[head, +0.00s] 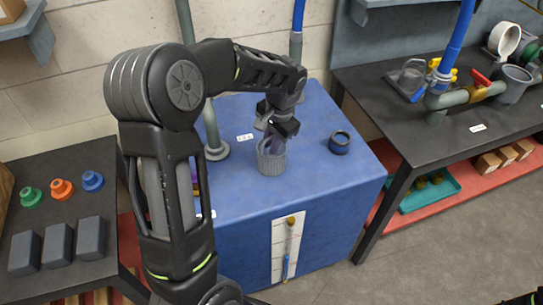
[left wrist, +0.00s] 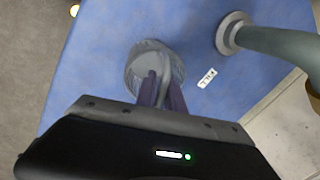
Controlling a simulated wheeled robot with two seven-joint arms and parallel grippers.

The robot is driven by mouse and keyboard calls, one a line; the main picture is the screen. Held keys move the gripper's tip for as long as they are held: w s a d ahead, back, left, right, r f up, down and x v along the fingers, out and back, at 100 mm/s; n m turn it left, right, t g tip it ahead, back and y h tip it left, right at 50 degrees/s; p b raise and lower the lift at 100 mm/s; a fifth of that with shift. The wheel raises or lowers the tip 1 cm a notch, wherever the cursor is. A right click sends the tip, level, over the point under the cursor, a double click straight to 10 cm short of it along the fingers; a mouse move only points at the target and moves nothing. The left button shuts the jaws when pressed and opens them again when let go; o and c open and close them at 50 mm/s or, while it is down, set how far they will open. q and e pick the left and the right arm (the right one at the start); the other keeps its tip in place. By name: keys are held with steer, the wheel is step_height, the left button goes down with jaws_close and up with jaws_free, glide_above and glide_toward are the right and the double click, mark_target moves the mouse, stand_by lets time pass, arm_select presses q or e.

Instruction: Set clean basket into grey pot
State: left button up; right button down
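The basket (head: 271,162) is a light grey, ribbed round vessel on the blue-topped stand; it also shows in the left wrist view (left wrist: 178,63) with a thin looped handle. My left gripper (head: 272,140) points down over it. In the left wrist view its purple fingers (left wrist: 163,95) are close together with the handle between them. The basket looks upright; whether it touches the surface is hard to tell.
A grey upright pipe with a flange (head: 216,152) stands behind and left of the basket; the flange also shows in the left wrist view (left wrist: 232,33). A white label (head: 245,138) lies nearby. The right bench (head: 440,135) holds pipes and a grey cup (head: 514,84). The stand's front right is clear.

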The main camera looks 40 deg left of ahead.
arm_select(q)
steer(key=shift+c, duration=0.5)
jaws_close()
stand_by(1.3)
step_height(320, 180, up, 10)
stand_by(0.4)
stand_by(0.6)
